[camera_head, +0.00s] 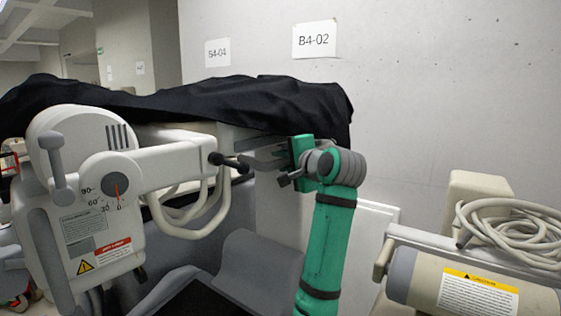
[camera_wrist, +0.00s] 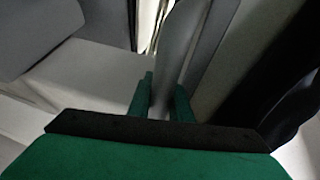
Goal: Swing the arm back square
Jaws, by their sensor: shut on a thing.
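The white machine arm (camera_head: 178,166) reaches right from a rounded housing, with a black-knobbed lever (camera_head: 228,162) at its end. A dial (camera_head: 117,188) on the housing is marked 90, 60, 30 and 0; its small red pointer seems to stand near 0. My green gripper (camera_head: 275,150) is just right of the arm's end, partly under a black cover. In the wrist view, my gripper (camera_wrist: 160,98) has a smooth grey bar (camera_wrist: 172,55) between its fingers and is shut on it. Where this bar joins the arm is hidden.
The black cover (camera_head: 210,100) drapes over the equipment above my gripper. At right stands a beige cylinder unit (camera_head: 475,290) with a coiled hose (camera_head: 505,228). A concrete wall (camera_head: 440,100) closes the back.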

